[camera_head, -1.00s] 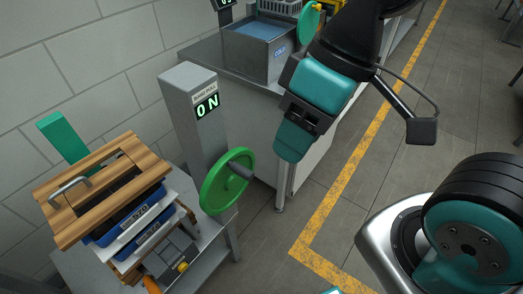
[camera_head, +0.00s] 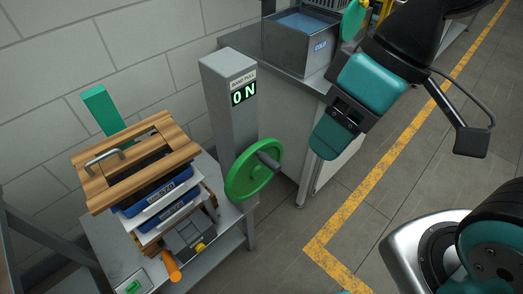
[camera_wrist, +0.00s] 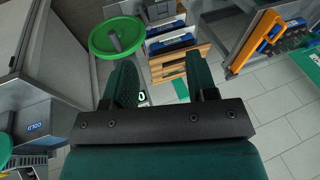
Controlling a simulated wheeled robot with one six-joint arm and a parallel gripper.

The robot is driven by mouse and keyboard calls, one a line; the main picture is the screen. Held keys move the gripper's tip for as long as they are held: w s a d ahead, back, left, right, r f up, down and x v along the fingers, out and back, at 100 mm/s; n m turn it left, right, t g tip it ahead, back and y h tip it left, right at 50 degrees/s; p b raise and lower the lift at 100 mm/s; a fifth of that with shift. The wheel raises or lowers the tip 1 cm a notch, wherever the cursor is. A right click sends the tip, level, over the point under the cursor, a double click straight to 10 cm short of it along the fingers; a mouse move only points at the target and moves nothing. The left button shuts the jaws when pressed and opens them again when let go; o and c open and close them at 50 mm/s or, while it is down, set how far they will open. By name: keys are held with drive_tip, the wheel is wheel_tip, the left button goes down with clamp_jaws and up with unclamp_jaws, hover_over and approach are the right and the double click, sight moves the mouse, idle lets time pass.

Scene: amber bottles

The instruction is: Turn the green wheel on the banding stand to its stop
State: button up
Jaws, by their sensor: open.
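The green wheel (camera_head: 247,181) is mounted on the front right of the grey post of the banding stand (camera_head: 226,115). A dark handle knob (camera_head: 269,160) sticks out from its face.
Wooden boards with a metal handle (camera_head: 105,156) lie over blue and white bundles on the stand's table, left of the wheel. A steel bench with a COLD basin (camera_head: 300,45) stands behind. An orange-handled tool (camera_head: 171,266) lies at the table's front. Floor at right is open.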

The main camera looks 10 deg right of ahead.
drive_tip(key=w+f+h, duration=0.1)
drive_tip(key=w+f, duration=0.3)
drive_tip(key=w, duration=0.7)
drive_tip(key=g+h+b, duration=0.1)
approach(269, 158)
drive_tip(key=shift+m, duration=0.3)
drive_tip(key=p+x, duration=0.2)
drive_tip(key=x, duration=0.8)
drive_tip(key=shift+d+p, duration=0.1)
drive_tip(key=shift+p, duration=0.3)
clamp_jaws()
